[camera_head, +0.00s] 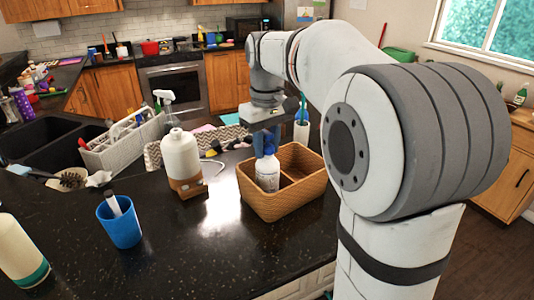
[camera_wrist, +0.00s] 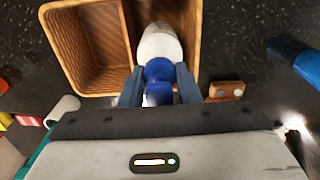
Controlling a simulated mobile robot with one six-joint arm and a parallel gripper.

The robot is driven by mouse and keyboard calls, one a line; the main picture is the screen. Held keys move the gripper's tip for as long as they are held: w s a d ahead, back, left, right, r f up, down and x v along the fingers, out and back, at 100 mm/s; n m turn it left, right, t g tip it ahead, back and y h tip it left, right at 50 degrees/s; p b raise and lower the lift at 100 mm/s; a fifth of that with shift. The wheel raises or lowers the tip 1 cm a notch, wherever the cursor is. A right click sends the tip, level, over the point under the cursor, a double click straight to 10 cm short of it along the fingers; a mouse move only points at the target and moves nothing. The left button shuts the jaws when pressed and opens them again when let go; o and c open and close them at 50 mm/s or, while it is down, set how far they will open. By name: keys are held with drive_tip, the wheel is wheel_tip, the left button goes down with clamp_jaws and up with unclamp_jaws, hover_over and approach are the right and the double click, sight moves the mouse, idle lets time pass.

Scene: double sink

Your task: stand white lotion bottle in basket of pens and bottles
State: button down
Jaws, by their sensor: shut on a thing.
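A white lotion bottle (camera_head: 267,174) with a blue top is upright, or nearly so, inside the left compartment of the woven brown basket (camera_head: 283,211). My gripper (camera_head: 265,146) points down over that compartment and is shut on the bottle's blue top. In the wrist view the blue top sits between the two fingers of my gripper (camera_wrist: 159,92), with the white body of the lotion bottle (camera_wrist: 160,43) beyond. The basket (camera_wrist: 124,38) has a divider, and its other compartment looks empty. The bottle's base is hidden, so I cannot tell whether it touches the basket floor.
A blue cup (camera_head: 119,226) and another bottle (camera_head: 20,252) stand farther left. A grey caddy (camera_head: 122,150) is by the sink. The dark counter in front of the basket is clear.

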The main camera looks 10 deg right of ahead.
drive_tip(key=shift+f, duration=1.15)
drive_tip(key=shift+s+f, duration=0.1)
drive_tip(key=c, duration=1.1)
unclamp_jaws()
drive_tip(key=shift+f, duration=0.1)
wheel_tip(320, 180, up, 12)
drive_tip(key=shift+r, duration=0.2)
drive_tip(key=s+f+m+t, duration=0.1)
drive_tip(key=s+f, duration=0.5)
drive_tip(key=s+f+m+t, duration=0.1)
drive_tip(key=s+f+m, duration=0.1)
drive_tip(key=s+f, duration=0.5)
drive_tip(key=s+f+m+t, duration=0.1)
drive_tip(key=s+f, duration=0.6)
drive_tip(key=shift+s+f, duration=0.15)
drive_tip(key=shift+s, duration=0.1)
